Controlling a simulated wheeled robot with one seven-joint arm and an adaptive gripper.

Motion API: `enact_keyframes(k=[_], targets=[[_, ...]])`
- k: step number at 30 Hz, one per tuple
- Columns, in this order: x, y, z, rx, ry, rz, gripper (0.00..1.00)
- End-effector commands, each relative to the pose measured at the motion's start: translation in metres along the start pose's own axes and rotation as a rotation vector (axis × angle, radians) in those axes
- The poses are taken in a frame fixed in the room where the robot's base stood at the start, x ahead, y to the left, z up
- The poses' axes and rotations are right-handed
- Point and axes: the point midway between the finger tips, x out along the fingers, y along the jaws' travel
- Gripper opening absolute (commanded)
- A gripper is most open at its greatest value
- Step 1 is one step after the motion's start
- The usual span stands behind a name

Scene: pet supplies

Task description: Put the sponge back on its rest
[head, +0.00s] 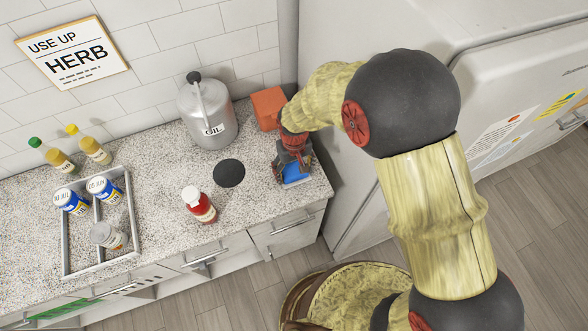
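A blue block with a pale lower edge (297,173), which looks like the sponge, is at the right end of the speckled counter. My gripper (291,174) points down over it, with dark fingers at its left and right sides. The gripper hides much of the block, and I cannot tell whether the fingers press on it or whether it is lifted. A flat dark round disc (229,173), possibly the rest, lies bare on the counter to the left of the gripper.
An orange block (268,106) stands behind my gripper near the wall. A grey oil can (208,113) and a red bottle (200,205) stand near the disc. A divided tray (66,248) with jars is at left. The fridge (350,190) is close on the right.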

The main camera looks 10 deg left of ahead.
Motion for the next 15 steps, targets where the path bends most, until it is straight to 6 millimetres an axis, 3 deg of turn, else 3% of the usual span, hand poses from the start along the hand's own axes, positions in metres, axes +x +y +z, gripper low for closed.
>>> enact_keyframes(k=[5,15], targets=[[-0.0002,0.0000,0.0000,0.000,0.000,0.000,0.82],[-0.0034,0.0000,-0.0001,0.000,0.000,0.000,0.82]])
